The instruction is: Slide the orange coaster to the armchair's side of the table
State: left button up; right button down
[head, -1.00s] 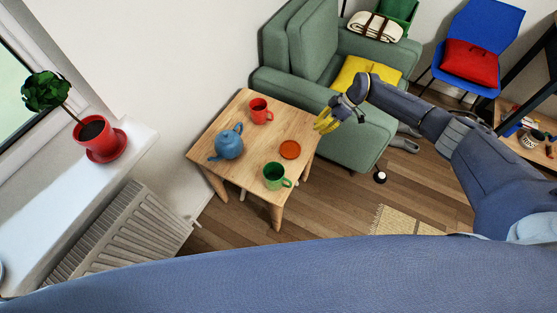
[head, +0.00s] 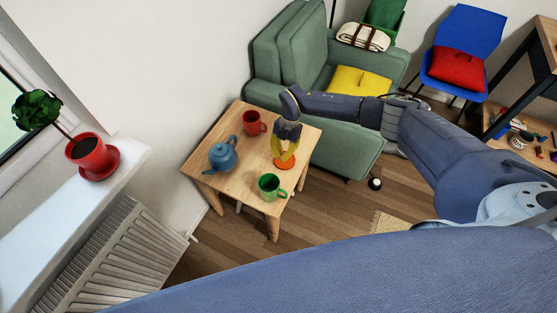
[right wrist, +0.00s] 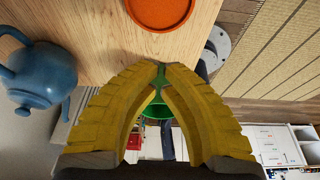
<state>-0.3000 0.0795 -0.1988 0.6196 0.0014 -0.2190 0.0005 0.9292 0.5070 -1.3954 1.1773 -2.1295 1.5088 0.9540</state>
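The orange coaster (head: 285,167) lies flat on the wooden table (head: 225,135), between the green mug and the edge facing the armchair (head: 345,148). In the right wrist view the coaster (right wrist: 160,12) is cut off by the top edge. My right gripper (head: 284,159) points down over the coaster and hides part of it in the head view. Its yellow fingers (right wrist: 162,66) come together at the tips with nothing held between them. I cannot tell whether the tips touch the coaster. My left gripper is out of view.
A green mug (head: 270,187) stands close to the coaster on its near side. A red mug (head: 254,124) and a blue teapot (head: 222,155) stand farther left on the table. The tabletop between the coaster and the armchair-side edge is clear.

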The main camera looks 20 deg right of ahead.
aim_at(278, 175)
jog(key=shift+x, duration=4.4)
